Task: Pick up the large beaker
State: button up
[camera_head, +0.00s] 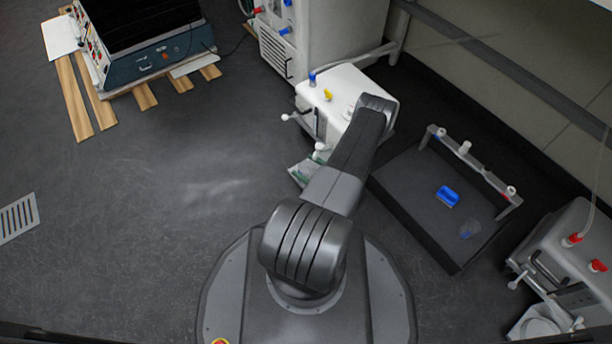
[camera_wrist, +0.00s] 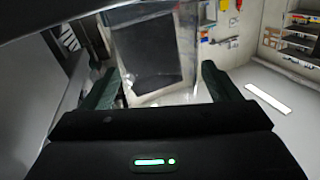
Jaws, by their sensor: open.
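In the wrist view, a large clear glass vessel (camera_wrist: 187,45), which looks like the large beaker, stands between the two green-black fingers of my gripper (camera_wrist: 157,82). The fingers are open, one on each side of the glass, with a gap visible at least on the right. A dark panel shows through the glass. In the head view, my gripper (camera_head: 303,172) is mostly hidden by my arm, low beside the white machine (camera_head: 345,88). I cannot make out the large beaker clearly there.
A black tray (camera_head: 405,190) to the right holds a blue item (camera_head: 447,196) and a small clear beaker (camera_head: 470,229), with a rack (camera_head: 474,162) along its back. Another white machine (camera_head: 575,255) stands at lower right.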

jog(key=shift+a, duration=0.1)
jog(key=c, duration=1.1)
jog(key=shift+r, duration=0.1)
jog(key=shift+c, duration=0.2)
